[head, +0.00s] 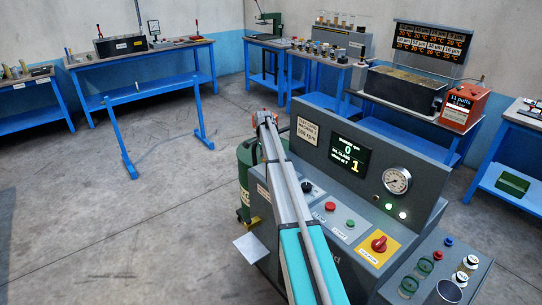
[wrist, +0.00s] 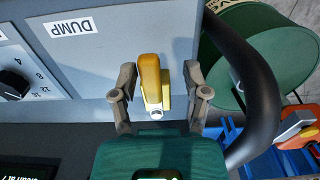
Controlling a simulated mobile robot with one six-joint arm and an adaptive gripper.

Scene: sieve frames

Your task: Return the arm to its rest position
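In the wrist view my gripper (wrist: 160,74) is open. Its two grey fingers stand on either side of a yellow lever (wrist: 150,78), with a gap on both sides. The lever is on a grey panel beside a white DUMP label (wrist: 70,26). In the head view my arm reaches from the bottom edge up past the left part of the grey console (head: 420,170). My gripper cannot be made out there.
A green drum (head: 244,180) stands left of the console; it and a black hose (wrist: 262,90) are close right of my gripper in the wrist view. Blue benches (head: 150,90) line the walls. The floor (head: 100,210) at left is clear.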

